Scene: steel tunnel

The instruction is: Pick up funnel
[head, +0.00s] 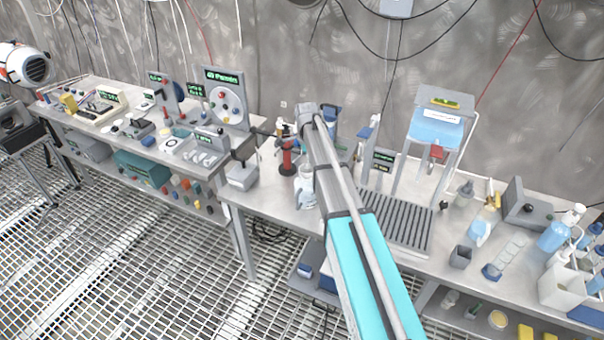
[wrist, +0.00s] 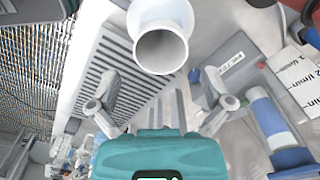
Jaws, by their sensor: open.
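A white funnel (wrist: 160,48) shows at the top middle of the wrist view, its round open mouth facing the camera. My gripper (wrist: 163,106) is open and empty, with one finger to the left and one to the right. The funnel lies beyond the fingertips, roughly centred between them, and no finger touches it. In the head view my arm covers much of the middle of the bench; I cannot clearly make out the gripper or the funnel there.
A ribbed grey tray (wrist: 118,78) lies left of the funnel. In the head view, a stand with a blue container (head: 436,127) rises behind the tray (head: 408,226), and bottles (head: 560,230) crowd the right.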

